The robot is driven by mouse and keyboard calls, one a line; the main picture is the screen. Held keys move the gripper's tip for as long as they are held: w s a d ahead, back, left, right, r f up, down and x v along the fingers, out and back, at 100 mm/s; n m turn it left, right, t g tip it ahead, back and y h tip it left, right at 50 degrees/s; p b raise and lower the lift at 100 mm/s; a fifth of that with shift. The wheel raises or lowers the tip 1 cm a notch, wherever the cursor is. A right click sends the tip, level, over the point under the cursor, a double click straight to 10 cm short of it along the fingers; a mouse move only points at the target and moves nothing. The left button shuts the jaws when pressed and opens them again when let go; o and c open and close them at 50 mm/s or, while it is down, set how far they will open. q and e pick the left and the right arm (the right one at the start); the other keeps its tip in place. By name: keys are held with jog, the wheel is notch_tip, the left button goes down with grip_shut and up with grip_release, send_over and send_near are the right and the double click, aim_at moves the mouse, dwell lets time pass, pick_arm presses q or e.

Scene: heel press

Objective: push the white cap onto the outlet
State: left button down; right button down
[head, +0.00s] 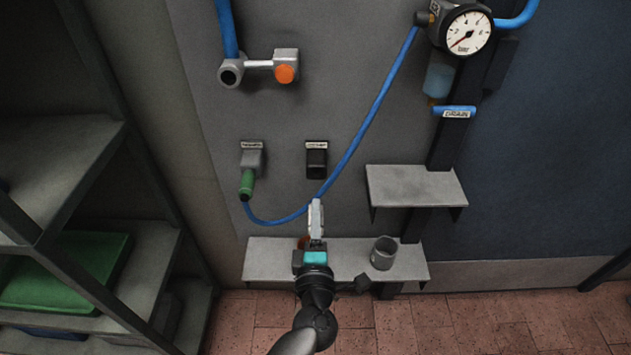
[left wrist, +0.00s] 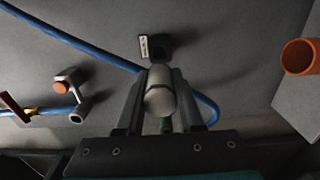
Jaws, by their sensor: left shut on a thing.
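My left gripper (head: 316,222) is in front of the wall panel, below a black fitting (head: 316,160) with a small label above it that I cannot read surely. In the left wrist view the fingers (left wrist: 160,100) are shut on a rounded white cap (left wrist: 160,92). The black fitting (left wrist: 160,46) shows just beyond the cap; whether they touch I cannot tell. An open grey pipe end (head: 231,73), beside an orange knob (head: 285,73), is higher on the panel at left; nothing covers it. Which one is the outlet is not clear. My right gripper is not in view.
A green plug (head: 247,184) on a blue hose (head: 352,146) sits left of the black fitting; the hose loops behind my gripper. A lower shelf (head: 265,262) carries a grey cup (head: 383,254) and an orange one (left wrist: 300,57). A small shelf (head: 415,187) and gauge (head: 467,33) are at right.

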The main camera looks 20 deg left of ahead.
pick_arm(q)
jog(key=shift+s+r, duration=0.1)
jog(key=shift+s, duration=0.1)
jog(key=shift+s+a+r+p, duration=0.1)
jog(key=shift+a+r+p, duration=0.15)
jog(key=shift+r+p, duration=0.3)
jog(key=shift+s+a+r+p, duration=0.1)
jog(key=shift+a+r+p, duration=0.1)
jog(key=shift+r+p, duration=0.35)
jog(key=s+a+r+p, duration=0.2)
jog(key=a+r+p, duration=0.4)
jog(key=r+p, duration=0.4)
jog(key=s+a+r+p, duration=0.1)
jog(key=a+r+p, duration=0.6)
jog(key=r+p, duration=0.4)
jog(key=shift+s+a+r+p, duration=0.2)
jog(key=shift+s+r+p, duration=0.15)
jog(key=shift+p, duration=0.7)
jog(key=shift+w, duration=0.1)
jog(key=shift+x, duration=2.4)
jog(key=shift+x, duration=1.1)
